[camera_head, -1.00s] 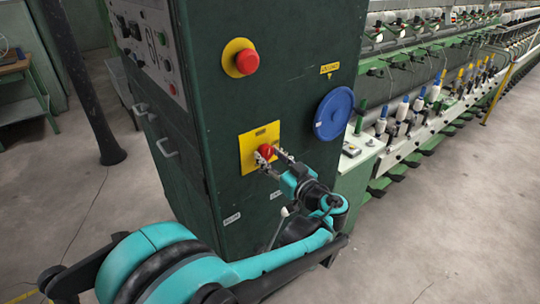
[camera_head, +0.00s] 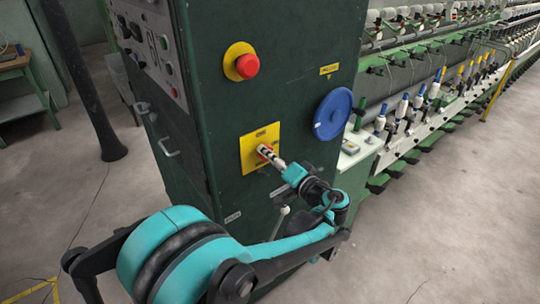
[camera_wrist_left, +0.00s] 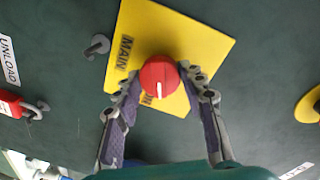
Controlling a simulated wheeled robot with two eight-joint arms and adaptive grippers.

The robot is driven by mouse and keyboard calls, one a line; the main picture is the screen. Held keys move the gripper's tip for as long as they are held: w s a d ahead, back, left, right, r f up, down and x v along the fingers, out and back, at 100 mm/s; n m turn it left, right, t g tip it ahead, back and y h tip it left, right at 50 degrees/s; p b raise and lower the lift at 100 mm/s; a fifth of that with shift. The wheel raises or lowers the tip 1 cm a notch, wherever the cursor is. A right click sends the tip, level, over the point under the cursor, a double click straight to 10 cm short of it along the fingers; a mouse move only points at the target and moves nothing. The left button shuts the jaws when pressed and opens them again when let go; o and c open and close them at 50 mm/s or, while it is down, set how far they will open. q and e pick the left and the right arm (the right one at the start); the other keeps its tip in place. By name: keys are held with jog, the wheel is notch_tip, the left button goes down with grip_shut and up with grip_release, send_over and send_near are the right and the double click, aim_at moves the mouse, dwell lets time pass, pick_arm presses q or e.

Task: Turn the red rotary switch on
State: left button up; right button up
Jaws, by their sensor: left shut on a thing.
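The red rotary switch (camera_wrist_left: 158,73) is a round red knob with a white mark, at the middle of a yellow plate (camera_wrist_left: 194,38) lettered MAIN. The plate also shows on the green cabinet in the head view (camera_head: 249,157), where my fingers cover most of the knob. My left gripper (camera_wrist_left: 160,80) is shut on the knob, one fingertip on each side. In the head view my left gripper (camera_head: 266,152) comes to the plate from the lower right, its fingers nearly in line. In the wrist view the white mark points down toward my wrist. My right gripper is not seen.
A red push button (camera_head: 247,66) on a yellow base sits above the plate. A blue round disc (camera_head: 333,113) is to the right on the cabinet (camera_head: 290,60). Spinning frames with bobbins run off to the right. A dark post (camera_head: 88,80) stands at left.

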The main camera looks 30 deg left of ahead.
pick_arm(q)
jog(key=m, duration=0.4)
jog(key=shift+m+g, duration=0.3)
dwell(0.5)
jog(key=o, duration=1.2)
jog(key=shift+c, duration=0.2)
jog(key=shift+p, duration=0.3)
jog(key=f+v, duration=0.1)
jog(key=v, duration=1.1)
jog(key=shift+r, duration=0.4)
